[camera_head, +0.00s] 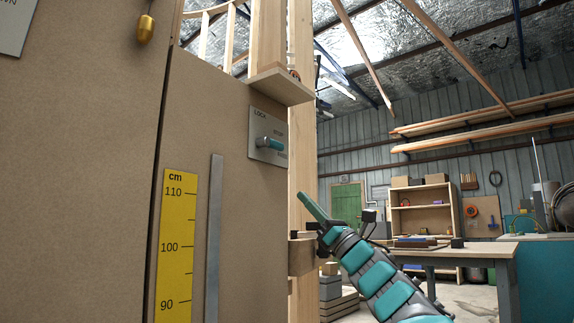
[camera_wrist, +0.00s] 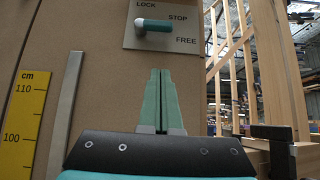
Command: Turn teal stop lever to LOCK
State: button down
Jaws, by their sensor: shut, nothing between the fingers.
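The teal stop lever (camera_head: 270,144) has a pale tip and sits on a grey plate (camera_head: 257,152) on the brown panel. In the wrist view the lever (camera_wrist: 154,25) lies about level, its pale tip at the left. The plate (camera_wrist: 186,40) there reads LOCK at upper left, STOP at upper right and FREE at lower right. My gripper (camera_head: 303,194) is below and to the right of the lever in the head view. In the wrist view my gripper (camera_wrist: 160,72) is shut and empty, its green fingers pointing up below the lever, apart from it.
A yellow cm scale (camera_head: 176,245) and a grey metal strip (camera_head: 214,240) are on the panel to the left. A small wooden shelf (camera_head: 281,86) juts out above the plate. A wooden post (camera_head: 302,130) stands at the panel's right edge. A workbench (camera_head: 470,250) stands farther right.

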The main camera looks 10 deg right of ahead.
aim_at(271, 144)
jog(key=shift+a, duration=0.1)
dwell(0.3)
jog(key=s+d+r+p+x, duration=0.1)
jog(key=p+x, duration=0.4)
jog(key=x, duration=0.7)
jog(key=shift+r+p, duration=0.4)
jog(key=shift+r, duration=0.4)
